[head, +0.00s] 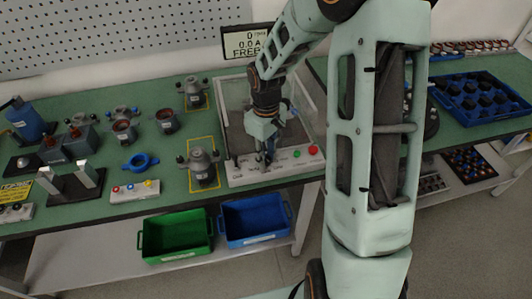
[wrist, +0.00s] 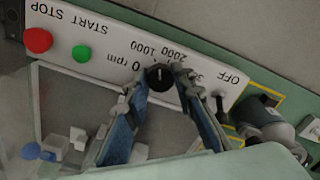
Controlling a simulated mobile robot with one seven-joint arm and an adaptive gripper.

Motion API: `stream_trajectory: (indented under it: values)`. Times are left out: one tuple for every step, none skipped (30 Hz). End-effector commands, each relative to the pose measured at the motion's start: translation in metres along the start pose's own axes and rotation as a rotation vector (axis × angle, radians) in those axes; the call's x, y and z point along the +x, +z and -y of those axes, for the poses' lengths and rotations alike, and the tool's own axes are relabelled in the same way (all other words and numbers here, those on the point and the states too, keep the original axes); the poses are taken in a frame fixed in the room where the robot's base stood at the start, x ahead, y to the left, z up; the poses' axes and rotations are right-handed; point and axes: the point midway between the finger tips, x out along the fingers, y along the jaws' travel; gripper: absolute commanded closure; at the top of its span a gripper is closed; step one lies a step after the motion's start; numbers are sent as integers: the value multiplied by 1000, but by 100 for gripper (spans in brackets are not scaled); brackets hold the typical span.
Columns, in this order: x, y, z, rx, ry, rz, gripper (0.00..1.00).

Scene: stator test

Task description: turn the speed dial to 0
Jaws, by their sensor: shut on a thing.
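The speed dial (wrist: 161,77) is a small black knob with a short light mark, on the white front panel (wrist: 112,42) of the test stand. In the wrist view the panel text is upside down, with 0 rpm, 1000 and 2000 beside the dial. My gripper (wrist: 160,82) has its fingertips on both sides of the dial and is shut on it. In the head view my gripper (head: 267,161) is down at the panel and hides the dial. The display (head: 250,42) shows 0, 0.0 A and FREE. I cannot tell exactly which number the dial mark faces.
A red stop button (wrist: 38,40) and a green start button (wrist: 81,53) sit on the same panel. An OFF switch is at its other end. A grey motor (head: 201,164) stands left of the panel. Green (head: 176,256) and blue (head: 253,240) bins are below.

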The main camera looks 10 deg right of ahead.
Motion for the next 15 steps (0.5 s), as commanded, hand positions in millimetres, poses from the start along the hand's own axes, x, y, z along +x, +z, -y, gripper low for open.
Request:
stream_trajectory:
  values:
    - [-2,0,0,-45,0,0,100]
    - [-2,0,0,-73,-1,0,100]
    - [-2,0,0,-110,-1,0,100]
    - [-2,0,0,-139,-1,0,100]
    - [-2,0,0,-167,-1,0,100]
    - [-2,0,0,-204,-1,0,100]
    - [-2,0,0,-230,-1,-1,100]
    - [-2,0,0,-255,-1,-1,100]
    - [-2,0,0,-289,-1,-1,100]
    - [-2,0,-1,-314,-1,-1,100]
    - [-2,0,-1,-338,0,-1,100]
    - [-2,0,-1,-368,0,0,100]
    - [-2,0,-1,-390,0,0,100]
    - [-2,0,-1,-411,0,0,100]
    - [-2,0,0,-436,-1,0,100]
